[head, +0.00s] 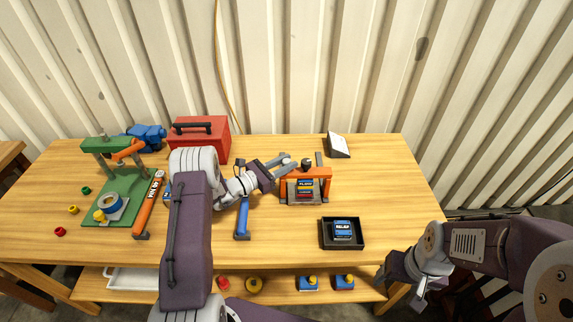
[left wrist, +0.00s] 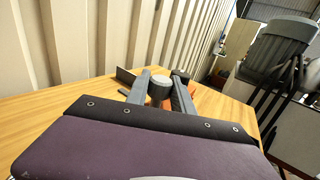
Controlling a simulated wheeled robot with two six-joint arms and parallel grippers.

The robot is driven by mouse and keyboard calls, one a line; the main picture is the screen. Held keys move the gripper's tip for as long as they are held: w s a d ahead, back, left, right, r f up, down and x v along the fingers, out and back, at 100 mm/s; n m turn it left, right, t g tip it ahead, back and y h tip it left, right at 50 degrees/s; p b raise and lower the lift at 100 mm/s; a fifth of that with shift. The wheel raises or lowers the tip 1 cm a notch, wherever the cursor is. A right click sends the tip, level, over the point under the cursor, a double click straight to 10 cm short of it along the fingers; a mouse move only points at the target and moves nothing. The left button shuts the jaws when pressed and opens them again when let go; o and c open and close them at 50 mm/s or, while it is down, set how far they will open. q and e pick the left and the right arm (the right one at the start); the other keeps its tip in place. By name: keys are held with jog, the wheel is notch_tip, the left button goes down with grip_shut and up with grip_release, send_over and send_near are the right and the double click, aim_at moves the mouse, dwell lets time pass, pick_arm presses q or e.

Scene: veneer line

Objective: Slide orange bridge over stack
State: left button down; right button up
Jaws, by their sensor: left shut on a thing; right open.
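The orange bridge (head: 322,172) stands near the middle of the table, over or just behind a stack of labelled blocks (head: 304,190) on a grey base. I cannot tell exactly how far the bridge covers the stack. My left gripper (head: 295,163) reaches in from the left and is shut at the dark knob (head: 307,163) on top of the bridge. The knob also shows between the fingers in the left wrist view (left wrist: 160,89), with some orange (left wrist: 191,89) behind it. My right gripper (head: 417,292) is open and empty, off the table's front right corner.
A black tray (head: 361,245) with a blue labelled block (head: 342,230) lies at the front right. A blue-handled tool (head: 242,218), an orange tube (head: 149,205), a green fixture (head: 124,190) and a red toolbox (head: 215,129) stand left.

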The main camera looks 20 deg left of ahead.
pick_arm(q)
jog(key=shift+s+d+f, duration=0.1)
jog(key=c, duration=1.1)
grip_release()
jog(key=shift+s, duration=0.2)
jog(key=b+v, duration=0.2)
jog(key=v, duration=0.7)
